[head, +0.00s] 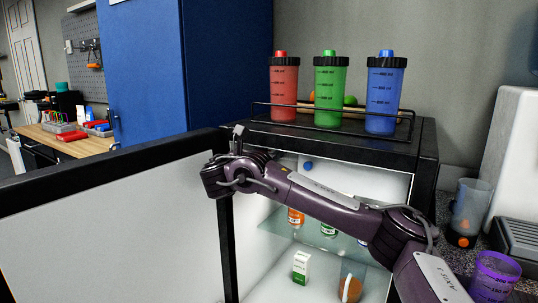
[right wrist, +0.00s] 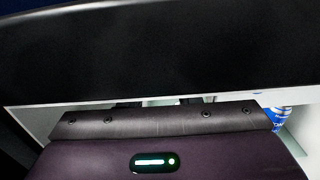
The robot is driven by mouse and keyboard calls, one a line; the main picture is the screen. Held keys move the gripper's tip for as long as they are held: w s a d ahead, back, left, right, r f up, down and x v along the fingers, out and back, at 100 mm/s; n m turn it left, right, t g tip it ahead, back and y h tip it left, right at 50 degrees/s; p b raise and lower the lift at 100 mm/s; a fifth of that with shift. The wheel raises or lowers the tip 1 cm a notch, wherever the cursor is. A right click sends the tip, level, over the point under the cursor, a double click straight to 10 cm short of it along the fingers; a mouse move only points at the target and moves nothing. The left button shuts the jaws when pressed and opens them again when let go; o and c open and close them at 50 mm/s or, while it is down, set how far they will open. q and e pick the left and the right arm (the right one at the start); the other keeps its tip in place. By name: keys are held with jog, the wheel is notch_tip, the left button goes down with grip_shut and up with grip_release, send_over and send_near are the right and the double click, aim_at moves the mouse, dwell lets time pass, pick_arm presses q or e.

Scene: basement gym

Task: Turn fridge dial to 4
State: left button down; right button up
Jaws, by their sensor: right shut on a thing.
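The small fridge (head: 427,150) stands open, its black-framed door (head: 90,235) swung to the left. My right gripper (head: 245,160) is at the upper left of the fridge opening, close to the inner side of the door frame. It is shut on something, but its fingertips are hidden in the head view. In the right wrist view the gripper's body (right wrist: 160,124) fills the bottom, under a wide black edge (right wrist: 160,60). I cannot make out the dial or its numbers in either view. A small round blue thing (head: 308,165) shows high inside the fridge. My left gripper is not in view.
Red (head: 284,92), green (head: 330,90) and blue (head: 384,95) shaker bottles stand in a rack on the fridge top. Inside are a glass shelf (head: 290,233) with small bottles and a white-green carton (head: 301,267). Cups (head: 495,278) stand at the right.

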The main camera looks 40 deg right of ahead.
dwell(0.8)
jog(key=o, duration=1)
jog(key=shift+c, duration=0.2)
jog(key=v, duration=0.8)
